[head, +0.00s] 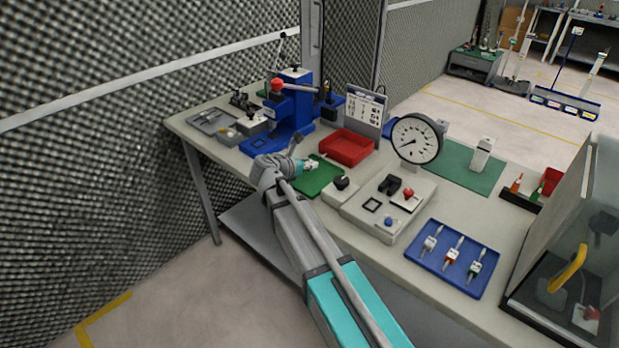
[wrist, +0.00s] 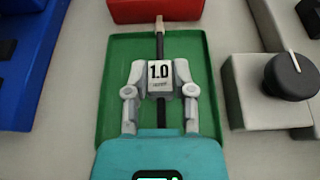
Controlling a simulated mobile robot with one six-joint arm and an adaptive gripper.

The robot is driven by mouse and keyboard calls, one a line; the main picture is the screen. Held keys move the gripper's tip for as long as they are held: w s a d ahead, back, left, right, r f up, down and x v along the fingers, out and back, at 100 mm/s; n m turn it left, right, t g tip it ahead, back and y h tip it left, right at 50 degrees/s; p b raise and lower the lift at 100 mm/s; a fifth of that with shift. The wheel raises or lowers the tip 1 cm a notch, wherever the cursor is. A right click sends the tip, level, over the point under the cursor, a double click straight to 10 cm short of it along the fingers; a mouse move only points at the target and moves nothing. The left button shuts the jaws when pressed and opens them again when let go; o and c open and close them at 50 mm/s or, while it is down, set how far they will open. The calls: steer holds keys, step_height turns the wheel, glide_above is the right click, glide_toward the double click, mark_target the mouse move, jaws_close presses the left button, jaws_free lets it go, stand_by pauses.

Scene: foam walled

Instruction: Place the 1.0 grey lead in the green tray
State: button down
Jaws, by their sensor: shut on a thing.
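The 1.0 grey lead (wrist: 159,76) shows in the wrist view as a pale grey block labelled 1.0, with a dark stem and a tan tip pointing away from me. My gripper (wrist: 160,92) is shut on it, one finger on each side. The green tray (wrist: 112,60) lies behind and around the lead in this view; I cannot tell whether the lead touches its floor. In the head view my gripper (head: 310,166) is over the green tray (head: 318,185), which my arm partly hides.
A red tray (head: 348,148) sits just behind the green tray. A blue press (head: 290,110) stands to the left, and a box with a black knob (head: 342,183) to the right. A dial gauge (head: 417,138) and a blue tray (head: 428,262) with three leads are farther right.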

mark_target(309, 179)
steer(key=shift+w+f, duration=0.15)
steer(key=shift+f, duration=0.05)
stand_by(0.3)
steer(key=shift+w+f+b, duration=0.35)
steer(key=shift+f+b, duration=0.15)
steer(key=shift+b, duration=0.1)
steer(key=shift+f+b, duration=1.4)
steer(key=shift+f, duration=0.05)
steer(key=shift+f, duration=0.1)
steer(key=shift+c, duration=2.3)
jaws_free()
steer(key=shift+s+a+r, duration=0.1)
steer(key=shift+s+r, duration=0.1)
steer(key=shift+r, duration=0.1)
steer(key=p+v, duration=0.4)
steer(key=v, duration=0.7)
steer(key=shift+s+a+r+p, duration=0.15)
steer(key=shift+s+p, duration=0.05)
steer(key=shift+p, duration=0.15)
